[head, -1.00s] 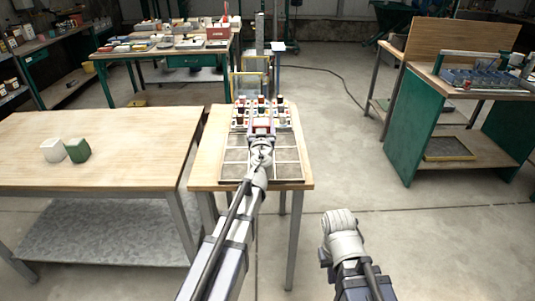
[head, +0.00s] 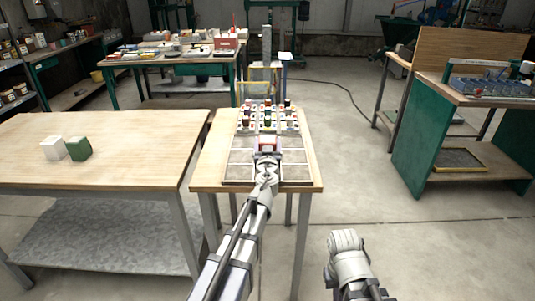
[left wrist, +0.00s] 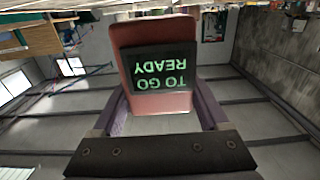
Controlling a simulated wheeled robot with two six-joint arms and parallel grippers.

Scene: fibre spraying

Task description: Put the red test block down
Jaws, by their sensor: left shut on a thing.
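The red test block (left wrist: 158,65) is in my left gripper, with a dark panel reading "READY TO GO" upside down in the left wrist view. I cannot tell the gap between block and tray. My right arm shows at the lower right, but its gripper is not seen.
The tray's back compartments hold several small coloured items (head: 268,114); its front compartments look empty. The tray sits on a narrow wooden table (head: 210,165). A white block (head: 52,148) and a green block (head: 78,148) stand on the left table (head: 110,135). A green-sided bench (head: 420,130) stands right.

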